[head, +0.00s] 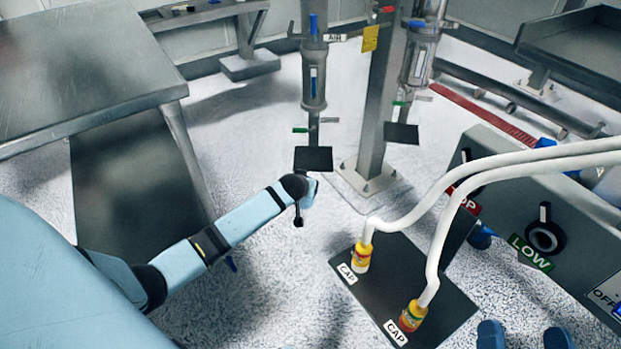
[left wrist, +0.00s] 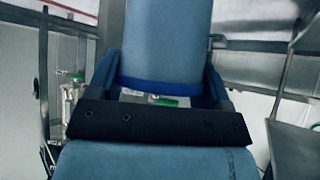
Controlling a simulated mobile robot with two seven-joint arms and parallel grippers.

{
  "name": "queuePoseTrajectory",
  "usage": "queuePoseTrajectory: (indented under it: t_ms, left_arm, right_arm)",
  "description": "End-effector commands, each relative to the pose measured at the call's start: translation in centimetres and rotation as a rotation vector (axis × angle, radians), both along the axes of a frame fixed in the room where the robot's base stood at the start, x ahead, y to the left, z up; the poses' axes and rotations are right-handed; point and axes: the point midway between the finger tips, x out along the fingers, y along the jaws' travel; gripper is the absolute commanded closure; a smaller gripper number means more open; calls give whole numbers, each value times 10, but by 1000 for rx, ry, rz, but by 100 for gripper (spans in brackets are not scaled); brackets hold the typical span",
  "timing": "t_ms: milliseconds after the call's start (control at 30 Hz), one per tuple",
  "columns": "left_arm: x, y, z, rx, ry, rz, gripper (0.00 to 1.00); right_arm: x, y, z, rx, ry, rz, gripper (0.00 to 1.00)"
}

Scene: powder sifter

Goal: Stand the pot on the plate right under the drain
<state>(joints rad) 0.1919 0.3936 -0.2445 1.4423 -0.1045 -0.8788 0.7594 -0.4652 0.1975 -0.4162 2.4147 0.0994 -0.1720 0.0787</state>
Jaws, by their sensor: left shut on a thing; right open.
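My left arm reaches in from the left in the head view, its wrist just in front of the near black plate (head: 313,158). This plate is under a vertical tube with a green-handled drain valve (head: 301,130). In the left wrist view my left gripper (left wrist: 163,85) is shut on a grey-blue cylinder with a dark blue band, apparently the pot (left wrist: 167,40). A second black plate (head: 402,134) is under the farther tube. My right gripper (head: 525,337) is open and empty at the bottom right, only its blue fingers showing.
A steel post (head: 375,110) stands between the two tubes. A black mat (head: 405,275) holds two yellow-and-red fittings with white hoses and CAP labels. A grey control box (head: 545,210) stands at right, a steel table (head: 80,70) at left.

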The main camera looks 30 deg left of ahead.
Motion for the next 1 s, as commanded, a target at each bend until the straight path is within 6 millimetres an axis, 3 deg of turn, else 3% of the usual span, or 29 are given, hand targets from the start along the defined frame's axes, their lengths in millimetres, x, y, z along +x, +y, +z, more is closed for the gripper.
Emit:
queuePoseTrajectory:
  t_ms: [33, 200, 600, 1000]
  left_arm:
    - [1, 2, -12, -1, -1, 4, 51]
    - [12, 10, -21, 0, -1, 10, 51]
    - [104, 49, -22, 1, -2, 12, 51]
    - [147, 67, -21, 1, -1, 11, 51]
  right_arm:
    - [-1, 1, -5, 7, -8, 3, 2]
    - [-2, 2, -9, 11, -5, 12, 2]
    - [2, 7, -72, -79, 166, 67, 2]
    - [1, 9, -104, -136, 249, 101, 2]
